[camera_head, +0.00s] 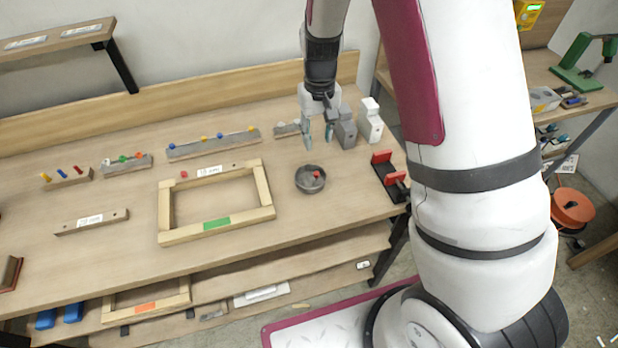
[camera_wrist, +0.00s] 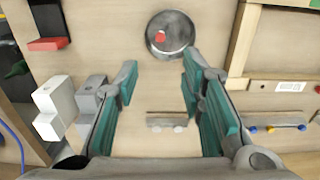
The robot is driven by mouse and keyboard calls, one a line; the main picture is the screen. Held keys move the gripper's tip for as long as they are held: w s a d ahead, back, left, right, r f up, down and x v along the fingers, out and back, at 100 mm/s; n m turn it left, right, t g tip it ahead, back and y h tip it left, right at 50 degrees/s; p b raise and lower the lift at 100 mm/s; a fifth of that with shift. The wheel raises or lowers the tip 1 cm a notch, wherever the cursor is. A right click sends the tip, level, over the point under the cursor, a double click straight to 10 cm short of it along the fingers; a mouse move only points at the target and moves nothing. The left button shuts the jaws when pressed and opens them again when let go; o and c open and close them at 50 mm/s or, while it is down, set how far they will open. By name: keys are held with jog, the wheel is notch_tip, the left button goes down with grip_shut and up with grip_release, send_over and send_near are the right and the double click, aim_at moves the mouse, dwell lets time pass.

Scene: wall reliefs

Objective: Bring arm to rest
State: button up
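My gripper (camera_head: 319,134) is above the wooden workbench (camera_head: 120,228), towards its back right. My arm reaches from the right over the bench.
Grey block (camera_head: 345,131) and white block (camera_head: 370,124) stand close right of the gripper. A red-and-black holder (camera_head: 388,176) is near the right edge. A wooden frame (camera_head: 172,211) lies left of the dish. The orange reel (camera_head: 572,206) is on the floor. The front-left bench top is mostly clear.

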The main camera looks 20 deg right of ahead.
dwell(0.4)
jog(key=s+r+t, duration=0.1)
jog(key=s+r, duration=0.2)
jog(key=r, duration=0.4)
jog(key=s+a+r+t+y, duration=0.1)
jog(key=s+r, duration=0.2)
jog(key=r, duration=0.3)
jog(key=s+r+t, duration=0.1)
jog(key=s+r, duration=0.3)
jog(key=r, duration=0.3)
jog(key=s+r+t, duration=0.1)
jog(key=s+r, duration=0.2)
jog(key=s, duration=0.4)
jog(key=s+r+t+h, duration=0.1)
jog(key=s+r, duration=0.3)
jog(key=s, duration=0.4)
jog(key=shift+d+t, duration=0.3)
jog(key=shift+d, duration=0.15)
jog(key=shift+r, duration=0.1)
